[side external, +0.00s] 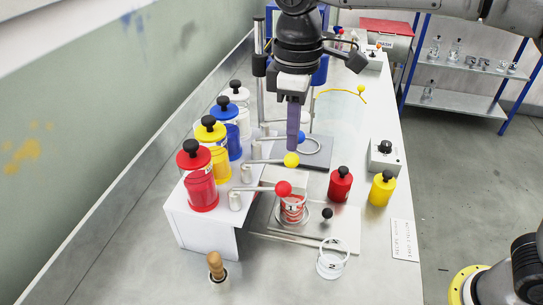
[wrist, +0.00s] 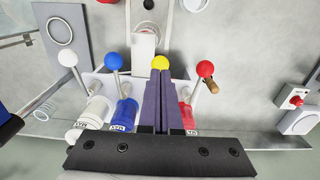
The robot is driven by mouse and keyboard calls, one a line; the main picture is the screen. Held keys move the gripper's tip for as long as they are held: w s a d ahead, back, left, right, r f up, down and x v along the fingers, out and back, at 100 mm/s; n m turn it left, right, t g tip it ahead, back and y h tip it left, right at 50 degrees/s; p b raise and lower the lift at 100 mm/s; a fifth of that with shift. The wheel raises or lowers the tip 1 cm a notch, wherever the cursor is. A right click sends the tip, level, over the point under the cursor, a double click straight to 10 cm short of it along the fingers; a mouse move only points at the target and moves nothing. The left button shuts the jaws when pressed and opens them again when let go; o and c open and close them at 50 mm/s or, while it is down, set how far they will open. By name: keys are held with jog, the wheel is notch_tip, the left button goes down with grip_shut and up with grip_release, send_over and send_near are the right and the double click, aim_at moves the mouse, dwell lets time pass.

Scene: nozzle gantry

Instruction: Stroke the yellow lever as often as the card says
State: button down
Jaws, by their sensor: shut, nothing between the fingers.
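The yellow lever (side external: 291,160) sticks out from the dispenser, its ball between the red lever (side external: 283,188) and the blue lever (side external: 302,137). My gripper (side external: 293,147) is shut and empty, pointing down with its purple fingertips just above or at the yellow ball. In the wrist view the yellow ball (wrist: 160,62) shows just beyond the fingertips; I cannot tell whether they touch. A white card (side external: 402,240) lies at the table's right edge, its print too small to read. A glass marked 1 (side external: 291,208), with red in it, stands below the red lever.
Red (side external: 201,188), yellow (side external: 214,155), blue and white canisters stand in a row on the white dispenser stand. An empty glass marked 2 (side external: 331,262) stands at the front. A red bottle (side external: 340,185) and a yellow bottle (side external: 381,190) stand to the right.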

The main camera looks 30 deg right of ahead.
jog(key=shift+r, duration=2.5)
